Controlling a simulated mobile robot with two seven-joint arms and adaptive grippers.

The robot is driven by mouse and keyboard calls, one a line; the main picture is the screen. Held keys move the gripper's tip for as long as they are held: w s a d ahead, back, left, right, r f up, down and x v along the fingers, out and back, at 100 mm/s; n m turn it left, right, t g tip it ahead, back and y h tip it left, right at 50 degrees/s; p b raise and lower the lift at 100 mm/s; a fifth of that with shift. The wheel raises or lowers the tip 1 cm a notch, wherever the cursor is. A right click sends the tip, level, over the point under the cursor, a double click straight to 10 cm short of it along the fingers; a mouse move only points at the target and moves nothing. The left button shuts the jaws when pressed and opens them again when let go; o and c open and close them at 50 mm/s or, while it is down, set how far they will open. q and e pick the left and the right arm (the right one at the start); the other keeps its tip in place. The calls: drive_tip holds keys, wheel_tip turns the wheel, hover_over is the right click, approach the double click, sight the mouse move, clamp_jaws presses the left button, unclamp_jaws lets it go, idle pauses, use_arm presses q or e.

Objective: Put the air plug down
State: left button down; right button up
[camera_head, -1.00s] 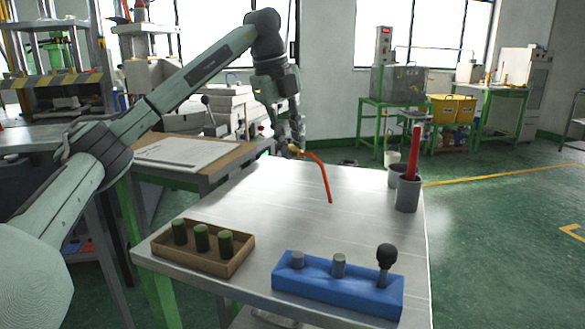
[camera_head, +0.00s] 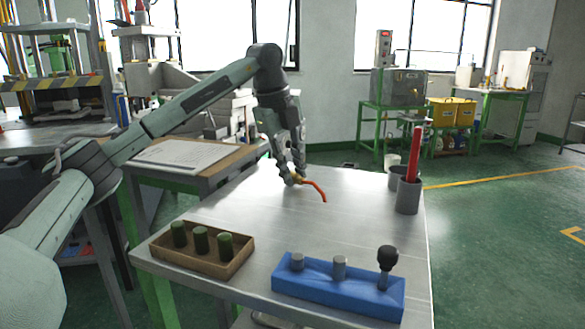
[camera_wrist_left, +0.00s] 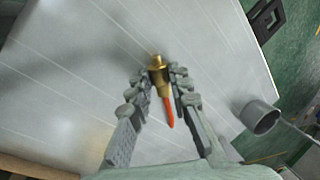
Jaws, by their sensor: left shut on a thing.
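The air plug (camera_wrist_left: 157,77) is a brass fitting with a red-orange hose. In the left wrist view it sits between the fingers of my left gripper (camera_wrist_left: 160,88), with the hose (camera_wrist_left: 169,110) trailing back between them. In the head view my left gripper (camera_head: 293,177) is low over the metal table (camera_head: 225,215), near its back edge, shut on the plug. The red hose (camera_head: 318,190) curves right and down toward the tabletop. I cannot tell whether it touches. My right gripper is not in view.
A brown box (camera_head: 207,269) with green cylinders and a blue block (camera_head: 325,292) with grey pegs and a black knob stand at the table's front. Grey cups (camera_head: 407,196), one holding a red stick, stand at the right edge. The table's middle is clear.

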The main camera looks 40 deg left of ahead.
use_arm(q)
drive_tip(key=shift+f, duration=0.2)
drive_tip(key=c, duration=1.4)
unclamp_jaws()
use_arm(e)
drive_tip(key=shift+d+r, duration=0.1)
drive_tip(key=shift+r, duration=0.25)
use_arm(q)
drive_tip(key=shift+r, duration=0.25)
drive_tip(key=shift+v, duration=1)
drive_tip(key=p+v, duration=0.1)
drive_tip(key=v, duration=0.9)
drive_tip(key=shift+r, duration=0.35)
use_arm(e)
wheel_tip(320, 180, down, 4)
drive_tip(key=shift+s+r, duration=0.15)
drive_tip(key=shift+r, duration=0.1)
